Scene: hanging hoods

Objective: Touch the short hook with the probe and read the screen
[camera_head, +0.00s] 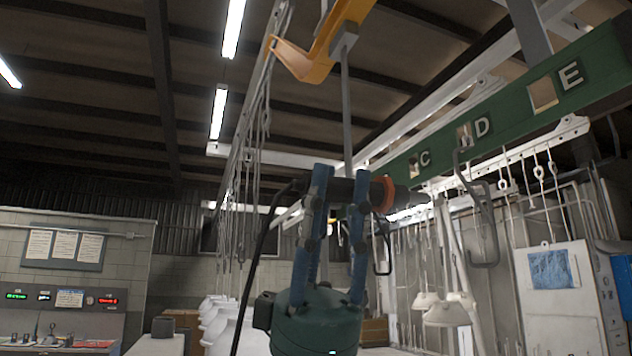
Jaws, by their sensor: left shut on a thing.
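My left gripper (341,180) has blue fingers on a green body and stands upright at the lower middle. It is shut on the probe (372,192), a dark cylinder with an orange ring, lying roughly level and pointing right. A black cable (258,262) runs down from its left end. A grey hook (484,222) hangs below the letter D, right of the probe and apart from it in the picture. A smaller dark hook (383,268) hangs just behind the probe. I cannot tell which is the short hook. A console (62,308) at the left has small green and red displays, unreadable here.
A green beam (450,140) lettered C, D, E crosses the upper right. A yellow bracket (320,55) and grey rod hang above the probe. White hoods (447,314) hang at the right; several white ones stand behind my gripper. A white cabinet (560,305) stands far right.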

